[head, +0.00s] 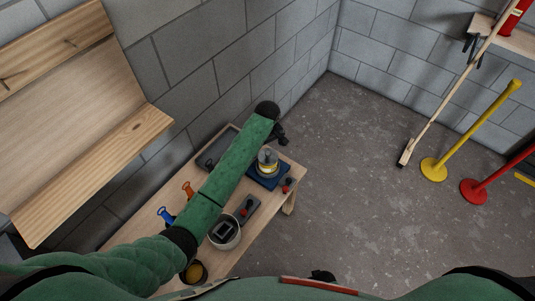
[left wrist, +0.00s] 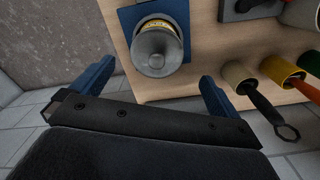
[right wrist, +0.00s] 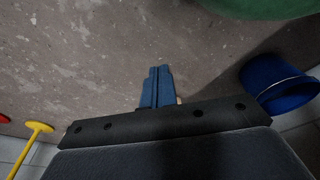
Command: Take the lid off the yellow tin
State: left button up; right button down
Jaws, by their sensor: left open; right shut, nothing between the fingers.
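The yellow tin (head: 267,165) stands upright on a blue mat (head: 265,183) at the far end of the wooden bench. Its grey lid (head: 267,154) is on top. The left wrist view shows the round grey lid (left wrist: 156,50) from above, with a strip of the tin's yellow side (left wrist: 164,25) behind it. My left gripper (left wrist: 152,92) is open and empty, its blue fingers apart, with the lid ahead of the gap and not between them. In the head view my left gripper (head: 282,138) is mostly hidden behind its arm. My right gripper (right wrist: 156,78) is shut and empty above the floor.
A dark tray (head: 213,148), a pot (head: 226,236) and coloured-handled tools stand on the bench near my left arm. A blue bucket (right wrist: 278,84) is near my right gripper. A yellow post (head: 478,128) and a broom stand right. The middle floor is clear.

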aim_at(268, 154)
pick_arm(q)
jog(key=shift+w+f, duration=0.2)
jog(key=shift+f, duration=0.15)
jog(key=f+p, duration=0.1)
jog(key=f, duration=0.1)
jog(key=f+p, duration=0.1)
jog(key=f, duration=0.1)
jog(key=shift+s+d, duration=0.1)
jog(key=shift+d, duration=0.1)
jog(key=shift+f, duration=0.45)
pick_arm(e)
jog(key=f, duration=0.1)
jog(key=s+d+f, duration=0.2)
jog(key=f, duration=0.1)
jog(key=shift+s+f, duration=0.1)
jog(key=shift+s, duration=0.05)
pick_arm(q)
jog(key=shift+r, duration=0.1)
jog(key=c, duration=1)
pick_arm(e)
jog(key=shift+s+d, duration=0.1)
jog(key=shift+d, duration=0.1)
